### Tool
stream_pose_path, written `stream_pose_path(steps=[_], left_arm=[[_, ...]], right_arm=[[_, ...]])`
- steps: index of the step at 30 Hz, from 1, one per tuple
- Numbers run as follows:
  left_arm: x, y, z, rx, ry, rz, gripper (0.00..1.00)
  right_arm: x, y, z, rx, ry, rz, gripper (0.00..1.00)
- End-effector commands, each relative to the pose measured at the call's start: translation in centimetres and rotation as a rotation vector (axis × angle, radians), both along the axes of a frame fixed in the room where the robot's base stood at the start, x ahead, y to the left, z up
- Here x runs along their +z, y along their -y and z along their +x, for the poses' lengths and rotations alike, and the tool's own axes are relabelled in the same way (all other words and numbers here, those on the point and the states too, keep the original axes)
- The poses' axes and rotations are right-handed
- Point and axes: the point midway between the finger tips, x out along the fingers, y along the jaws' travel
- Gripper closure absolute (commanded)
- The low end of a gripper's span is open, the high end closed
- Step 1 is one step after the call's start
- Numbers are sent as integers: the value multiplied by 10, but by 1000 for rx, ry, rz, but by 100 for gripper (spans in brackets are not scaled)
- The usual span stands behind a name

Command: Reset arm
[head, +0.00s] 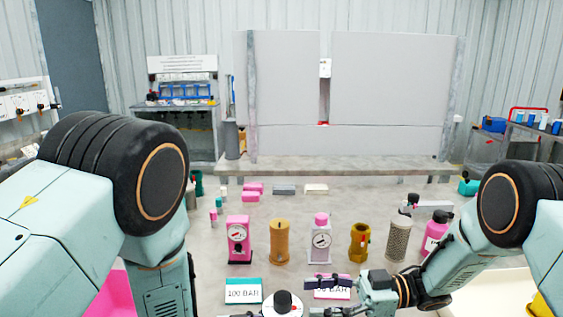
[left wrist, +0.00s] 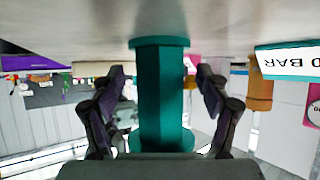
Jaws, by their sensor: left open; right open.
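My left arm fills the left of the head view, and its gripper is hidden there. In the left wrist view, which is upside down, my left gripper (left wrist: 161,90) is open. A teal flanged post (left wrist: 162,95) stands on the table between its two fingers, with gaps showing on both sides. My right gripper (head: 335,296) is open and empty at the front of the table in the head view. It is in front of a pink-edged card (head: 332,281) that it partly covers.
A row on the table holds a pink gauge block (head: 239,240), an orange cylinder (head: 280,241), a white gauge block (head: 320,240), a brass part (head: 360,243) and a mesh cylinder (head: 398,240). A "100 BAR" card (head: 243,291) lies in front. Small pink blocks (head: 252,190) sit farther back.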

Motion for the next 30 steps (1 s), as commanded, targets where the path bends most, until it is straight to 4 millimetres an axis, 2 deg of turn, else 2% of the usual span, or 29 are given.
stream_pose_path(steps=[1,13,23,30], left_arm=[[0,0,0,0,0,0,24],[0,0,0,0,0,0,24],[0,0,0,0,0,0,24],[0,0,0,0,0,0,24]], right_arm=[[0,-10,-1,4,-1,-1,44],[0,-78,-6,1,0,-1,44],[0,-73,-5,-204,-3,-1,44],[1,-35,-8,-219,0,1,44]])
